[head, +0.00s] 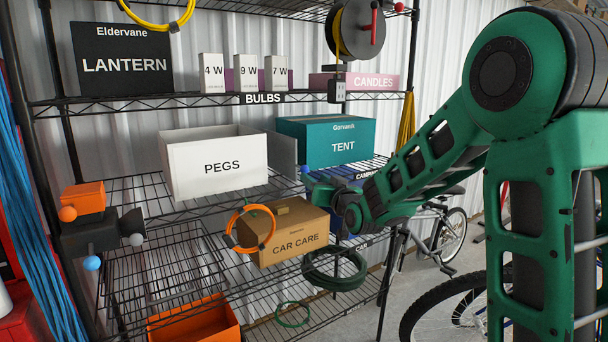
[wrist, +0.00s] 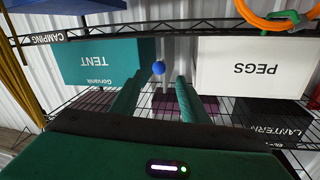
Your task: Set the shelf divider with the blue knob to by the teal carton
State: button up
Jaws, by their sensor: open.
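The shelf divider (head: 283,152) is a grey upright panel on the middle shelf, between the white PEGS box and the teal TENT carton (head: 335,143). Its blue knob (head: 305,169) shows just left of my gripper (head: 318,186) in the head view. In the upside-down wrist view, the blue knob (wrist: 158,68) shows between and ahead of my two green fingers (wrist: 164,80), which are apart and empty. The teal carton (wrist: 105,65) is on the left there. I cannot tell how far the knob is from the fingertips. The panel behind it is hard to make out.
The white PEGS box (head: 215,165) stands left of the divider. CAR CARE (head: 285,232) and an orange coil (head: 268,230) are on the shelf below. LANTERN and BULBS boxes are above. A dark fixture with coloured balls (head: 90,238) is at the left post, a bicycle (head: 455,235) right.

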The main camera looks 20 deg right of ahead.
aim_at(304, 168)
jog(key=w, duration=0.6)
jog(key=w+a, duration=0.1)
jog(key=w, duration=0.3)
grip_shut()
